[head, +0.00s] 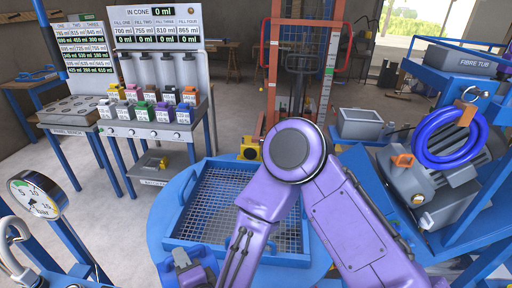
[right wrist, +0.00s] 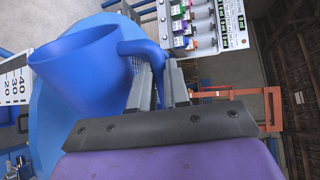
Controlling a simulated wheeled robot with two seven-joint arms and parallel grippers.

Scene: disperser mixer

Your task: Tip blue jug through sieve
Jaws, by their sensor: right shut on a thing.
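The blue jug (right wrist: 78,65) fills the left of the right wrist view, with its handle (right wrist: 143,47) towards my right gripper (right wrist: 158,82). The gripper's two grey fingers are shut on the handle. The sieve (head: 222,188) is a rectangular wire mesh in a blue frame, lying on a round blue top (head: 168,222). My purple right arm crosses over its right part and hides some of the mesh. My left gripper does not show.
A filling bench (head: 150,128) with several coloured containers stands behind left, under a volume board (head: 158,35) reading "IN CONE 0 ml". A pressure gauge (head: 40,196) is at left. A blue rack with a hose coil (head: 424,140) and grey motor stands right.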

